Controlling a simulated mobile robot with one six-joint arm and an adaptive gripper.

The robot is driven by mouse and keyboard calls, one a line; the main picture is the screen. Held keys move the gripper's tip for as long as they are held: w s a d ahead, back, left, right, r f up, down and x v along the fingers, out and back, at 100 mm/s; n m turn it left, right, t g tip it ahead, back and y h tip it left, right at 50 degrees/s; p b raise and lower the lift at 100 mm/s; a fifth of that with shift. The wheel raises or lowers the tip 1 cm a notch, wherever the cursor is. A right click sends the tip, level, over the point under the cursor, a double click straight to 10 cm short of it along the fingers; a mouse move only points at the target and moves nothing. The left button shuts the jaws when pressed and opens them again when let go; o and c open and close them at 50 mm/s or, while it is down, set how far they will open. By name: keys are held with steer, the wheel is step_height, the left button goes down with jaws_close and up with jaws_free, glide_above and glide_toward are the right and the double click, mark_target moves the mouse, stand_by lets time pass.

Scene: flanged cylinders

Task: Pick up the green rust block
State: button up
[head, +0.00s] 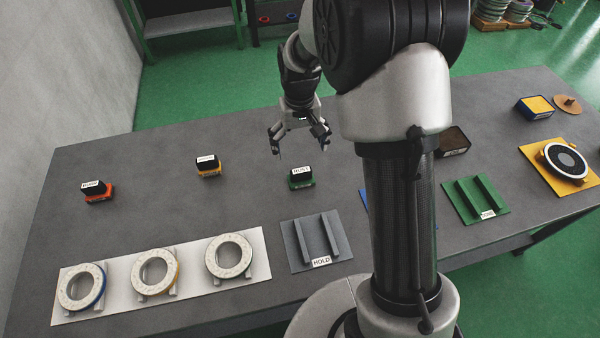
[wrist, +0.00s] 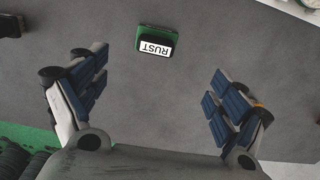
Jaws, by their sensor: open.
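The green rust block (head: 301,178) sits on the grey table, a small block with a green base, a black top and a white label. In the wrist view the green rust block (wrist: 156,41) lies ahead of the fingers, near the top centre, with its label reading RUST. My gripper (head: 299,152) is open and empty above the table, slightly behind the block in the head view. In the wrist view my gripper (wrist: 170,97) shows its two blue-padded fingers spread wide, with bare table between them.
An orange-yellow block (head: 208,166) and a red-orange block (head: 97,191) stand to the left. A grey HOLD tray (head: 296,242) and a white board (head: 258,240) with three rings lie in front. A green tray (head: 460,209) and a yellow plate (head: 543,173) are at right. My arm column hides part of the table.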

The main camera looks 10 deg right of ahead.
mark_target(301, 170)
step_height(301, 170, down, 10)
steer(key=shift+r+b, duration=0.1)
steer(key=shift+b, duration=1.05)
steer(key=f, duration=0.1)
steer(key=f+b, duration=0.1)
steer(key=f, duration=0.1)
steer(key=f+b, duration=0.1)
steer(key=f, duration=0.1)
steer(key=shift+w+d+f, duration=0.1)
steer(key=shift+w+d, duration=0.2)
steer(key=shift+w, duration=0.1)
steer(key=c, duration=1.2)
